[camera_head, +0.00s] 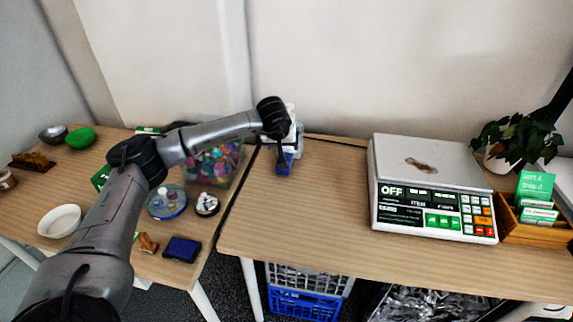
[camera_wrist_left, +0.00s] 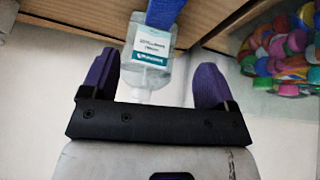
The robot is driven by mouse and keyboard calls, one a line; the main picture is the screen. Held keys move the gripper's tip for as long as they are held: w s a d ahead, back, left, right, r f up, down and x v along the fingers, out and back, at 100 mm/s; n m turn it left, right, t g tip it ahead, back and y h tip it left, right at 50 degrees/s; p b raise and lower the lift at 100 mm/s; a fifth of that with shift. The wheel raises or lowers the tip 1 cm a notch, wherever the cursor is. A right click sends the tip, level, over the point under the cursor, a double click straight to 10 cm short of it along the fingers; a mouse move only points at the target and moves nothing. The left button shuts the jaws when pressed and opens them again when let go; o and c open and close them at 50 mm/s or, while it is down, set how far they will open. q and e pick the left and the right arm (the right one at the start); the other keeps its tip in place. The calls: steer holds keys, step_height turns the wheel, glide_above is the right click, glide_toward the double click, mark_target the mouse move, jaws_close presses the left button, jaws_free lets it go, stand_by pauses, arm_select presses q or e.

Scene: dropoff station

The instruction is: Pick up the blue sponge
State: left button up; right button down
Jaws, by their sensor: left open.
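A blue block (camera_head: 284,163), which looks like the blue sponge, is at the back left of the right-hand table, under my left gripper (camera_head: 278,145). In the left wrist view a blue strip (camera_wrist_left: 165,12) shows at the top edge, cut off by the frame. My left gripper (camera_wrist_left: 155,85) is open, with its two purple fingertips apart. A clear labelled bottle (camera_wrist_left: 148,50) appears between the fingers and below the blue strip; its distance from them is hard to tell. In the head view the bottle is partly hidden behind my gripper. My right gripper is not in view.
A clear box of coloured caps (camera_head: 215,165) stands left of the gap between the tables. A dark blue flat pad (camera_head: 182,249) lies on the left table. A scale (camera_head: 430,190) stands to the right. The table between sponge and scale is clear.

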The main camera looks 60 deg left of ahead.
mark_target(285, 155)
arm_select(q)
steer(key=shift+m, duration=0.7)
steer(key=b+x, duration=0.2)
steer(key=x, duration=0.2)
steer(key=b+x, duration=0.1)
steer(key=x, duration=0.3)
steer(key=shift+d+f+b, duration=0.1)
steer(key=shift+f+b, duration=0.25)
steer(key=b+x, duration=0.1)
steer(key=x, duration=0.1)
steer(key=b+x, duration=0.2)
steer(key=shift+s+f, duration=0.15)
steer(key=shift+s, duration=0.05)
steer(key=shift+w+a+f+b, duration=0.25)
steer(key=shift+a+f+b, duration=0.15)
steer(key=shift+b, duration=0.05)
steer(key=shift+c, duration=0.4)
steer(key=c, duration=0.9)
